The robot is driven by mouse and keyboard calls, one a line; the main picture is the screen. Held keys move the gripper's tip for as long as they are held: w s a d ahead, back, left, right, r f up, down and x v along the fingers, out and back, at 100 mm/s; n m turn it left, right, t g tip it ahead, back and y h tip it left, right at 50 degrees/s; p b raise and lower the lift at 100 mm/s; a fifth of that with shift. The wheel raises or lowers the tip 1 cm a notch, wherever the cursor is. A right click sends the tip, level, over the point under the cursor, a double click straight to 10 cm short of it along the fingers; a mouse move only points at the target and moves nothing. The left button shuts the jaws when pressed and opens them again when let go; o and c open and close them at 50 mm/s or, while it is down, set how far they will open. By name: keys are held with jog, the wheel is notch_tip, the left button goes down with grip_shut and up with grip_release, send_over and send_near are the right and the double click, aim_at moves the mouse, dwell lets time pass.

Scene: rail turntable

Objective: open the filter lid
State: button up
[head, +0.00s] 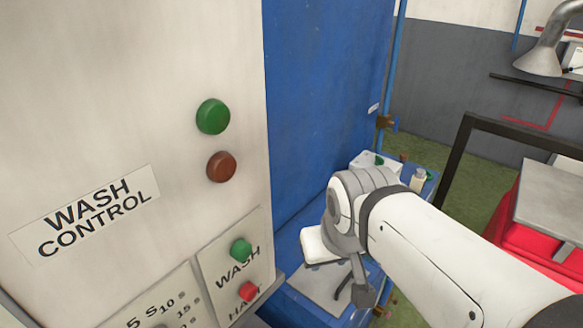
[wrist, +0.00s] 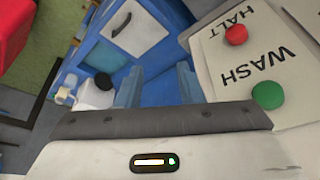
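I cannot single out the filter lid with certainty in either view. A blue fixture with a pale rectangular plate (wrist: 135,30) shows at the top of the wrist view and may be part of the filter. My gripper (wrist: 158,85) shows two fingers standing apart with nothing between them. In the head view my gripper (head: 352,288) hangs at the end of the white arm, low beside the control cabinet. It is over a blue surface with a pale grey plate (head: 318,290). My arm hides part of that surface.
The control cabinet (head: 130,110) stands close on the left, with green and red buttons. A tall blue panel (head: 320,90) rises behind the gripper. A small bottle (head: 418,180) stands beyond my arm. A dark frame and red object (head: 510,225) are at the right.

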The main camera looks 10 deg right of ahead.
jog(key=w+d+f+m+g+b, duration=0.1)
jog(key=w+d+f+m+b, duration=0.3)
jog(key=f, duration=0.3)
jog(key=w+d+f+m+b, duration=0.2)
jog(key=w+d+f+b, duration=0.15)
jog(key=w+f, duration=0.35)
jog(key=m+g+y+b, duration=0.1)
jog(key=m+b, duration=0.3)
jog(key=b, duration=0.1)
send_near(346, 280)
jog(key=f, duration=0.2)
jog(key=w+f, duration=0.1)
jog(key=f, duration=0.5)
jog(key=shift+w+a, duration=0.15)
jog(key=shift+a, duration=0.15)
jog(key=shift+c, duration=0.5)
grip_shut()
jog(key=shift+r, duration=0.1)
